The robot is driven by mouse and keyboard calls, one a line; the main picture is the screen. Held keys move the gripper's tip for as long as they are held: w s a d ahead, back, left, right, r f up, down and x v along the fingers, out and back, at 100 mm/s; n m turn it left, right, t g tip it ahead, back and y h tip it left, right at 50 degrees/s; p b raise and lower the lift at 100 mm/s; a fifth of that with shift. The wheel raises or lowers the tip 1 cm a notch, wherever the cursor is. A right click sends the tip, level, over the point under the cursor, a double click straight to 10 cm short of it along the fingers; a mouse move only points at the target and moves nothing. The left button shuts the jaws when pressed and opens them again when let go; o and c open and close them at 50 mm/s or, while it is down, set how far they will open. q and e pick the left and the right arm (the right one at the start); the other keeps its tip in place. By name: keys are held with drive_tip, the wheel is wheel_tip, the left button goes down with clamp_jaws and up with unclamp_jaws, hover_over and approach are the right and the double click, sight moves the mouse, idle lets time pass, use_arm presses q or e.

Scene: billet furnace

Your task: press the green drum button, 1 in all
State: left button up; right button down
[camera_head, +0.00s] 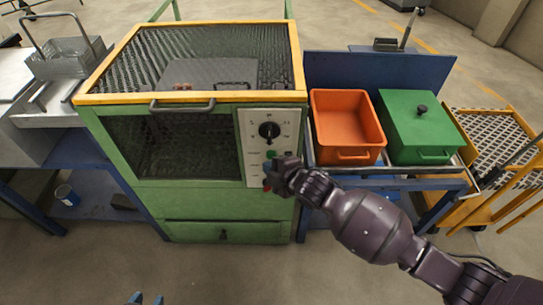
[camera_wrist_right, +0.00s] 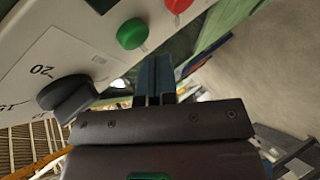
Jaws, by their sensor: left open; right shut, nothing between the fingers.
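The green drum button (camera_head: 271,154) is on the white control panel (camera_head: 258,122) of the green furnace, below a black dial (camera_head: 269,130). In the right wrist view the green button (camera_wrist_right: 131,33) shows unobstructed, left of and above the fingertips. My right gripper (camera_head: 271,173) is in front of the lower panel, just below the green button in the head view. Its blue fingers (camera_wrist_right: 155,72) are together and empty; I see no contact with the button. My left gripper (camera_head: 145,299) shows only its two spread fingertips at the bottom edge, open and empty.
A red button (camera_head: 267,184) sits below the green one, partly behind my right gripper; it also shows in the wrist view (camera_wrist_right: 178,5). An orange bin (camera_head: 346,122) and a green lidded box (camera_head: 419,125) stand right of the furnace. Floor in front is clear.

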drive_tip(key=shift+w, duration=0.1)
idle(0.7)
drive_tip(key=shift+w, duration=0.35)
